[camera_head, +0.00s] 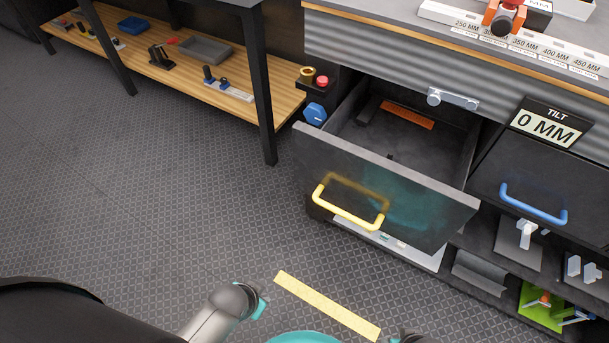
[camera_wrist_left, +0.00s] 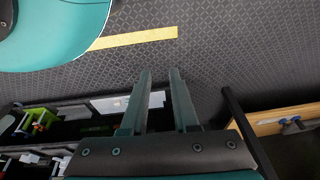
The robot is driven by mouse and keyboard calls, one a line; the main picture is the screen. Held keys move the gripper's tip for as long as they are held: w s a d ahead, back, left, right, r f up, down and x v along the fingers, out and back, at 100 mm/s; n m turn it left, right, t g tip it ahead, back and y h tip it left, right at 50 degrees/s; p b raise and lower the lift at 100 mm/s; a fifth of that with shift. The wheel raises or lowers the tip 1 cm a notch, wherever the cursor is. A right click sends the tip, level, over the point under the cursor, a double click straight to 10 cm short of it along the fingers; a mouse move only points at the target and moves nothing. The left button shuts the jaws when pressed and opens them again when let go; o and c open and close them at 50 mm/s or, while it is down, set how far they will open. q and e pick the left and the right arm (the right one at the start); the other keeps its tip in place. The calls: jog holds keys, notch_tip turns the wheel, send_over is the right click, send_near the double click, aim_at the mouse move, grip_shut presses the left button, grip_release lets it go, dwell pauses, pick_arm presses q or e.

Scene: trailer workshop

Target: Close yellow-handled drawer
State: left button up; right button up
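The yellow-handled drawer (camera_head: 350,165) stands pulled well out in the head view, its dark front facing the lower left. Its yellow handle (camera_head: 348,218) is free, with no gripper touching it. An orange item (camera_head: 407,114) lies inside the drawer. My left gripper (camera_wrist_left: 160,72) is open and empty in the left wrist view, with a clear gap between its two fingers. In the head view, my left arm's end shows at the bottom edge, apart from the drawer and nearer to me; its fingers cannot be made out there. My right gripper is not identifiable.
A blue-handled drawer (camera_head: 532,195) to the right looks shut. A wooden shelf (camera_head: 165,62) with tools and a black table leg (camera_head: 262,105) stand at left. A yellow strip (camera_head: 325,305) lies on the floor. Open patterned floor (camera_head: 150,190) fills the left.

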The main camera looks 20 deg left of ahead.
pick_arm(q)
jog(key=w+r+m+t, duration=0.1)
jog(key=m, duration=0.1)
jog(key=w+r+m+t, duration=0.2)
jog(key=w+a+r+m+t+h, duration=0.1)
jog(key=shift+w+r+m+t, duration=0.3)
jog(key=shift+w+r+m, duration=0.05)
jog(key=shift+m, duration=0.05)
grip_shut()
notch_tip(320, 180, up, 18)
jog(key=w+a+r+m+t+h, duration=0.1)
jog(key=w+m+t+h, duration=0.2)
jog(key=m+t, duration=0.75)
jog(key=w+d+m+g+b, duration=0.1)
jog(key=w+d+b, duration=0.2)
jog(key=w, duration=1)
jog(key=shift+d+f+b, duration=0.2)
jog(key=shift+f+b, duration=0.1)
jog(key=shift+b, duration=0.95)
pick_arm(e)
jog(key=w+a+r+t, duration=0.1)
jog(key=w+r, duration=0.3)
jog(key=r, duration=0.7)
jog(key=shift+w+a+t, duration=0.15)
jog(key=shift+w+t, duration=0.1)
jog(key=shift+t, duration=0.05)
pick_arm(q)
jog(key=shift+m, duration=0.25)
jog(key=shift+w, duration=0.2)
